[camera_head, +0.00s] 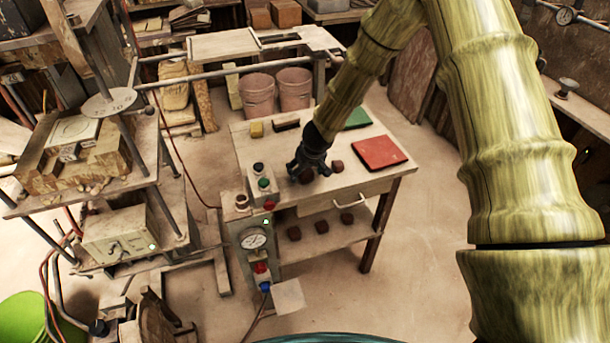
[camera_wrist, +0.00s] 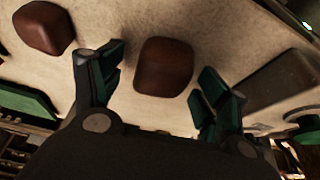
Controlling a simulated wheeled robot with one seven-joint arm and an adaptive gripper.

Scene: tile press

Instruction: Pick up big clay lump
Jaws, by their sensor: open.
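A reddish-brown clay lump (camera_wrist: 163,66) lies on the tabletop between the spread fingers of my gripper (camera_wrist: 162,82) in the wrist view, with a gap on each side. In the head view this lump (camera_head: 306,177) is partly hidden under my gripper (camera_head: 309,166), which points down over the front of the worktable (camera_head: 350,187). My gripper is open and holds nothing. A second brown lump (camera_head: 337,167) lies just to the right; a brown lump also shows at the upper left of the wrist view (camera_wrist: 44,28). I cannot tell their sizes apart surely.
A red square (camera_head: 379,153) and a green square (camera_head: 356,118) lie on the table's right. A yellow block (camera_head: 256,130) and a dark bar (camera_head: 286,125) lie behind. A button panel (camera_head: 263,184) stands close left. Several lumps (camera_head: 321,226) sit on the lower shelf.

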